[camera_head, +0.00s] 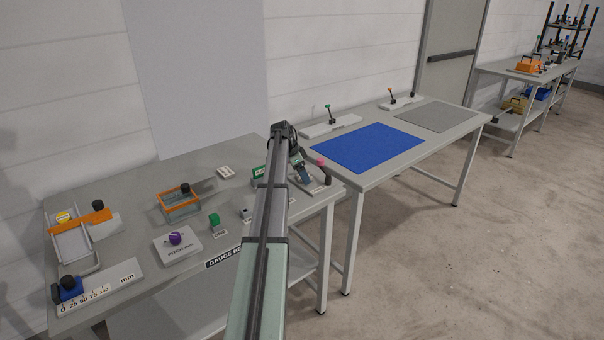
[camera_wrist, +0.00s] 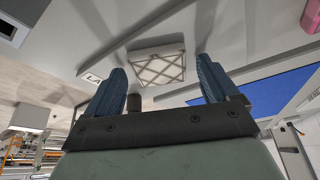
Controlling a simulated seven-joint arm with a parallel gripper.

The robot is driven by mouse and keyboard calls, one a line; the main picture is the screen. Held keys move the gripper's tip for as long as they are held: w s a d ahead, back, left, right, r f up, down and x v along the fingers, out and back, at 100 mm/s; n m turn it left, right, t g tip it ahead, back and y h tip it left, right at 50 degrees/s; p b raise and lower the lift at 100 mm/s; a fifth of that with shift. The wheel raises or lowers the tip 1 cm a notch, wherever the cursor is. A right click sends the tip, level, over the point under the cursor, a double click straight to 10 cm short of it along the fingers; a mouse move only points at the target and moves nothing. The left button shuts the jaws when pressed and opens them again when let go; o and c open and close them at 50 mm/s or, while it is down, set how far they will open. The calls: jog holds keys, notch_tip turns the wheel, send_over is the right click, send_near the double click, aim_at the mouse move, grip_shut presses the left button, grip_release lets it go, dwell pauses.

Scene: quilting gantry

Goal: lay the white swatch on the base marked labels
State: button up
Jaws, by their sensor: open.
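The white swatch (camera_wrist: 158,69), a square pad with crossed grey lines, shows in the wrist view just beyond and between my fingertips. My gripper (camera_wrist: 160,70) is open, with one blue finger on each side of the swatch and visible gaps. A small label (camera_wrist: 92,77) reading "LA", the rest cut off by a finger, lies on the grey surface beside the swatch. I cannot tell whether the swatch touches the surface below it. In the head view my gripper (camera_head: 303,178) is over the right end of the near bench, and my arm hides much there.
The near bench (camera_head: 130,190) carries an orange-framed box (camera_head: 178,206), a purple-knobbed plate (camera_head: 176,246), a green block (camera_head: 214,222) and a ruler (camera_head: 100,288). To the right, a second table holds a blue mat (camera_head: 368,147) and a grey mat (camera_head: 437,116).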

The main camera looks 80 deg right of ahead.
jog(key=shift+r, duration=0.15)
jog(key=v, duration=1.2)
jog(key=shift+w, duration=0.1)
